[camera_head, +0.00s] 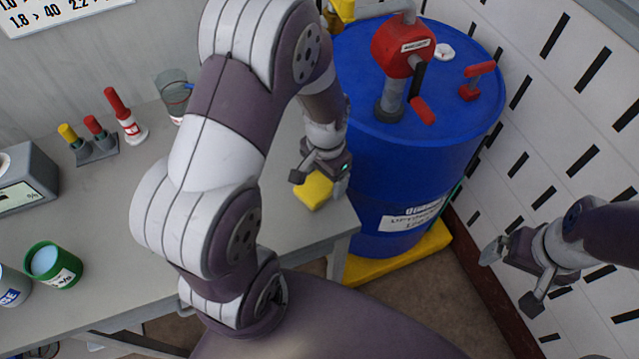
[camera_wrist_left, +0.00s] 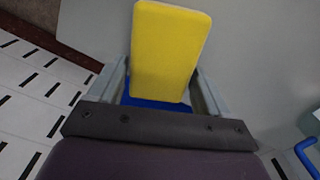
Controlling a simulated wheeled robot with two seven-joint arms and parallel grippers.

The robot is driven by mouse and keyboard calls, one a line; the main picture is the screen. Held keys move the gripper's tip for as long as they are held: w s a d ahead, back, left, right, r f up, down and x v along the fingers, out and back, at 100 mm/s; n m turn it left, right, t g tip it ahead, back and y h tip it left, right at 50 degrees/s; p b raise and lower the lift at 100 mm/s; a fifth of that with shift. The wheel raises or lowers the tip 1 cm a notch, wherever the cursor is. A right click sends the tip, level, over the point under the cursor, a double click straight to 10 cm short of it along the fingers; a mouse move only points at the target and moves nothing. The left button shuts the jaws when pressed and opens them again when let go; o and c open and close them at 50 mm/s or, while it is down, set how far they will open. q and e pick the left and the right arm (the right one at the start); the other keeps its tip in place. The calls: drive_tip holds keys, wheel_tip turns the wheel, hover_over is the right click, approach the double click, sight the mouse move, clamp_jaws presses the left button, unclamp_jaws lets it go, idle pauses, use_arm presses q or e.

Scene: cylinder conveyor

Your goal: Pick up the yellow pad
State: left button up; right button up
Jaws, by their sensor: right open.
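The yellow pad (camera_head: 314,194) is near the right end of the grey table in the head view, directly below my left gripper (camera_head: 319,180). In the left wrist view, the yellow pad (camera_wrist_left: 170,50) lies between the two fingers of my left gripper (camera_wrist_left: 160,72). The fingers are spread about as wide as the pad, one along each side. Whether they press on it or only flank it is unclear. Something blue shows at the pad's near end. My right gripper (camera_head: 512,276) is open and empty at the right, beside the white slotted wall.
A blue drum (camera_head: 430,165) with a red pump (camera_head: 402,52) stands right of the grey table (camera_head: 120,215). Red and yellow-capped tools, a clear cup (camera_head: 173,97), a green can (camera_head: 52,265) and a grey box (camera_head: 25,178) occupy the table's left and back. The table's middle front is mostly clear.

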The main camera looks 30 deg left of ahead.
use_arm(q)
drive_tip(key=c, duration=0.7)
drive_tip(key=shift+r, duration=0.1)
drive_tip(key=shift+r, duration=0.3)
drive_tip(key=r, duration=0.2)
drive_tip(key=d+r, duration=0.1)
drive_tip(key=r, duration=0.1)
drive_tip(key=d+r, duration=0.2)
drive_tip(key=d, duration=0.1)
drive_tip(key=d+r, duration=0.2)
drive_tip(key=d, duration=0.2)
drive_tip(key=d+r, duration=0.2)
drive_tip(key=d, duration=0.1)
drive_tip(key=shift+s+d+r, duration=0.1)
drive_tip(key=shift+d, duration=0.25)
drive_tip(key=shift+o, duration=1)
